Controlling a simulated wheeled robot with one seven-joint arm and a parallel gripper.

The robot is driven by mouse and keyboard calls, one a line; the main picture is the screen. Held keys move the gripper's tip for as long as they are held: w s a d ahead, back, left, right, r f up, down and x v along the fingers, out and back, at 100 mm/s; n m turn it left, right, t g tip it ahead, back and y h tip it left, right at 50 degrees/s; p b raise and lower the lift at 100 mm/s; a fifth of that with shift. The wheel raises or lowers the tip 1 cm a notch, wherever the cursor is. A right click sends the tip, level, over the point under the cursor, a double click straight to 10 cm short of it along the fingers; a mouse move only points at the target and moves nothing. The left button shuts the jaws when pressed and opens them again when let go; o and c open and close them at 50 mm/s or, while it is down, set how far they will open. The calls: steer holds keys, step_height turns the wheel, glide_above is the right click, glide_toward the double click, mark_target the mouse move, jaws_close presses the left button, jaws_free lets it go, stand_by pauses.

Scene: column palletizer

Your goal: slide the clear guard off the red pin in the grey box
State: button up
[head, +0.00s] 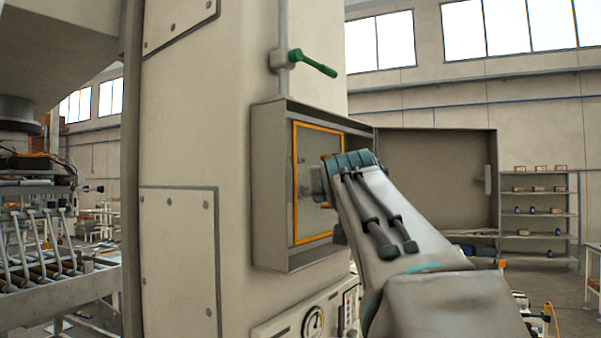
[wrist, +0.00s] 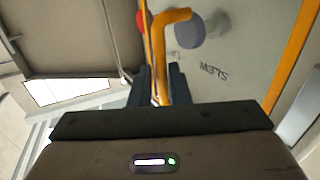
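The grey box (head: 270,190) is open on the side of the column. The clear guard (head: 312,150), a see-through panel with an orange frame, stands in its opening. It also shows in the wrist view (wrist: 235,75), with its orange edge at right. A bent orange handle (wrist: 163,45) stands out in front of the panel. My gripper (wrist: 163,83) has its two dark fingers close on either side of this handle and looks shut on it. The red pin (wrist: 142,20) shows only partly, behind the handle. In the head view my wrist hides the fingers and the pin.
A grey round knob (wrist: 189,30) and the upside-down letters SLEW lie beside the handle. The box's door (head: 440,180) stands open to the right. A green lever (head: 313,63) sits above the box and a gauge (head: 313,322) below it.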

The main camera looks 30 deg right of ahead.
steer(key=b+v, duration=0.3)
steer(key=v, duration=0.9)
steer(key=shift+s, duration=0.4)
steer(key=w+a+f+n+g+y, duration=0.1)
steer(key=w+a+f+g+y, duration=0.15)
steer(key=f, duration=0.75)
steer(key=w+a+f+n+g+y, duration=0.1)
steer(key=w+a+f+g+y, duration=0.15)
steer(key=f, duration=0.75)
steer(key=w+a+f+n+g+y, duration=0.1)
steer(key=a+f, duration=0.2)
steer(key=f, duration=0.7)
steer(key=s+a+f+n+g+y, duration=0.1)
steer(key=s+a+f+g, duration=0.1)
steer(key=f, duration=0.5)
steer(key=s+a+f+n+g+y, duration=0.1)
steer(key=s+a+f+g, duration=0.1)
steer(key=s+f, duration=0.3)
steer(key=s+a+f+g, duration=0.2)
steer(key=s+a+f, duration=0.1)
steer(key=f, duration=0.7)
steer(key=shift+s+a+f+n+g+y, duration=0.3)
steer(key=shift+s+f+n+g+y, duration=0.05)
steer(key=shift+n+g+y, duration=0.05)
